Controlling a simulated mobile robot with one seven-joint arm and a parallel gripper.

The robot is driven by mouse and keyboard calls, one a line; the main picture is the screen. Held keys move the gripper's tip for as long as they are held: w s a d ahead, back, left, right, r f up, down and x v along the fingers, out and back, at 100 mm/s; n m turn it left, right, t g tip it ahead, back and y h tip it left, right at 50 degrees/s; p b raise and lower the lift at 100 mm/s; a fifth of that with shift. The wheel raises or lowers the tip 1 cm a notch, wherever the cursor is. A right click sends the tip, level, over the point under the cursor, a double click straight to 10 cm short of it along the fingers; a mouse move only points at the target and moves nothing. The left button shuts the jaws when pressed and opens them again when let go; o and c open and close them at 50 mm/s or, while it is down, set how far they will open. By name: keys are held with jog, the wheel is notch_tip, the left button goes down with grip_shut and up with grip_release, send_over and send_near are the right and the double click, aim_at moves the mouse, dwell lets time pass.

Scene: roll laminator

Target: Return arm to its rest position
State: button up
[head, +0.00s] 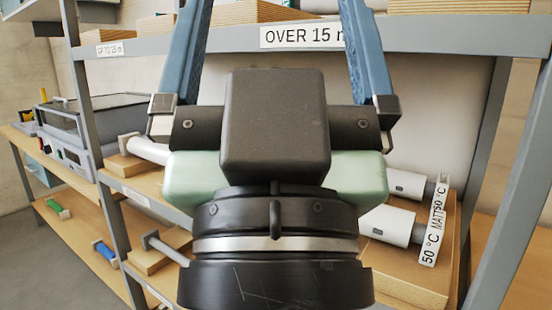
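My gripper (272,15) fills the middle of the head view. It points up the picture, away from the camera, with a dark body and two blue fingers. The fingers stand wide apart, and nothing shows between them except the shelf behind. The fingertips are cut off by the top edge of the picture. My gripper and wrist hide the middle of the rack.
A grey rack (420,36) labelled "OVER 15 m" stands behind my gripper. White rolls (390,224) on wooden holders lie lower right, tagged "50 °C". A laminator-like machine (75,125) stands on a bench at left. Small green (58,209) and blue (105,251) rolls lie below.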

notch_tip(320, 180, up, 17)
jog(key=p, duration=1.4)
jog(key=shift+f, duration=0.2)
